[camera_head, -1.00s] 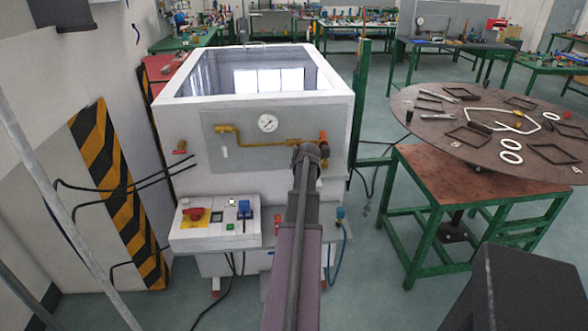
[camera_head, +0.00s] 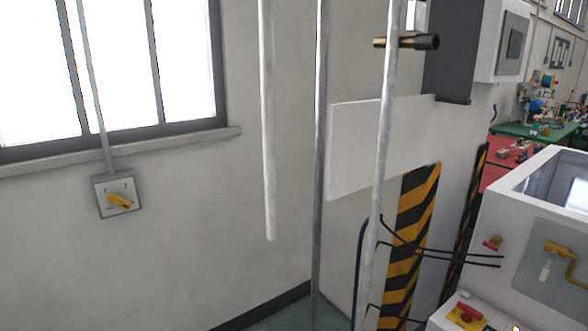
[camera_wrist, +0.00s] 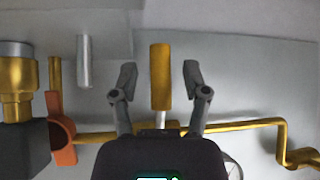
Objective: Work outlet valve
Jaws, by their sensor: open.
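In the wrist view my gripper (camera_wrist: 160,70) is open, with one dark finger on each side of a brass-yellow upright bar (camera_wrist: 160,90). There are gaps on both sides of the bar, and neither finger appears to touch it. An orange handle (camera_wrist: 60,130) sits to the left on brass fittings (camera_wrist: 17,85). I cannot tell which of these is the outlet valve. In the head view only the left part of the machine shows, with a yellow valve (camera_head: 565,250) on its panel; my gripper is out of that view.
A brass pipe (camera_wrist: 250,125) runs along the panel behind my gripper, and a grey cylinder (camera_wrist: 84,62) stands out at upper left. In the head view a red valve (camera_head: 493,242), a wall switch (camera_head: 117,197) and upright poles (camera_head: 320,150) stand left of the panel.

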